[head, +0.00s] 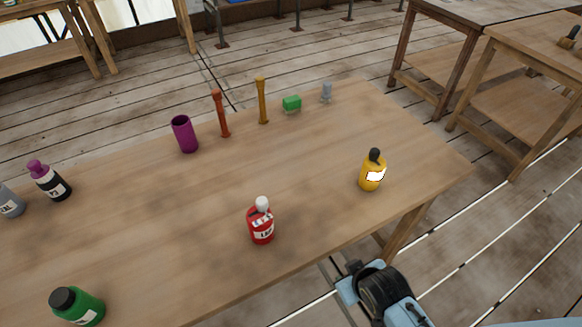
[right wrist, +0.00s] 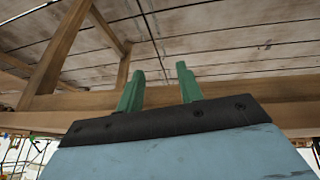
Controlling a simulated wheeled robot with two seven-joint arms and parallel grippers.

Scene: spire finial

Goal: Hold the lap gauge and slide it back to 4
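I cannot make out a lap gauge or any numbered scale in either view. My right gripper (right wrist: 157,84) shows in the right wrist view with its two green fingers apart and nothing between them. It is near the wooden frame of a table, with plank floor behind. In the head view my right arm comes in at the bottom right, beside the table's front edge and clear of the things on top. My left gripper is not in view.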

